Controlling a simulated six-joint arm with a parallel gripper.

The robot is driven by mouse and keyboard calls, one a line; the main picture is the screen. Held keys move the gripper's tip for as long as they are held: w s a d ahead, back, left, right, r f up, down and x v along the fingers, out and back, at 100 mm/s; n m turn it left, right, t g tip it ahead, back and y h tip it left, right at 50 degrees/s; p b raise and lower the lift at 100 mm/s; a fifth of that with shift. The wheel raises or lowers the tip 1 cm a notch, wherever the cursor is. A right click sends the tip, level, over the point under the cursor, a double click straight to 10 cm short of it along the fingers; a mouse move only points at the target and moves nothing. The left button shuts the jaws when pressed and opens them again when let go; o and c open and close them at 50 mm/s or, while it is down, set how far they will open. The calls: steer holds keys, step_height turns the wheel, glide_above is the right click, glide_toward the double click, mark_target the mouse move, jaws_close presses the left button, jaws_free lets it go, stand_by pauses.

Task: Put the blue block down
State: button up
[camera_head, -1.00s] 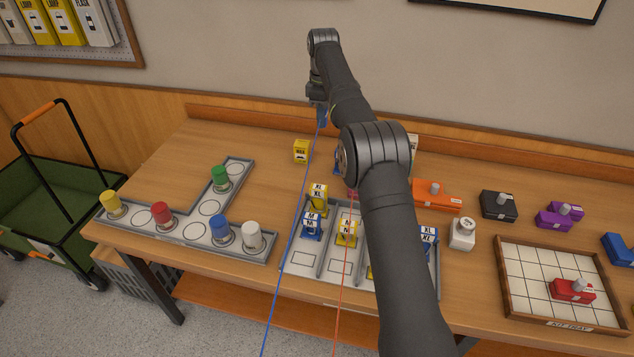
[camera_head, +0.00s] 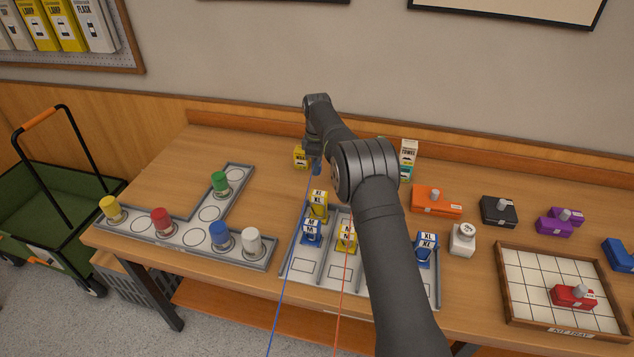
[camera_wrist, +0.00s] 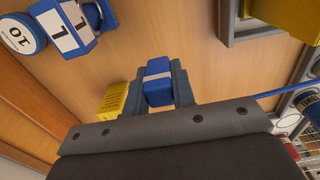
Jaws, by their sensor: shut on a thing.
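In the head view my gripper (camera_head: 315,166) is low over the back middle of the table, just right of a small yellow box (camera_head: 300,156). A bit of blue shows at its tips. I cannot tell whether the block touches the table.
The yellow box (camera_wrist: 113,101) is close beside the fingers in the wrist view. A blue item marked L (camera_wrist: 66,26) stands nearby. A divided grey tray (camera_head: 304,270) with yellow and blue tagged pieces lies in front. Bare wood (camera_head: 265,160) is free to the left.

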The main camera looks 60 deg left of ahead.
steer(key=shift+f, duration=3.2)
steer(key=shift+f, duration=0.15)
steer(key=o, duration=1)
step_height(320, 180, up, 12)
steer(key=shift+r, duration=0.2)
glide_above(317, 187)
steer(key=shift+d+f, duration=0.1)
steer(key=shift+f, duration=3.75)
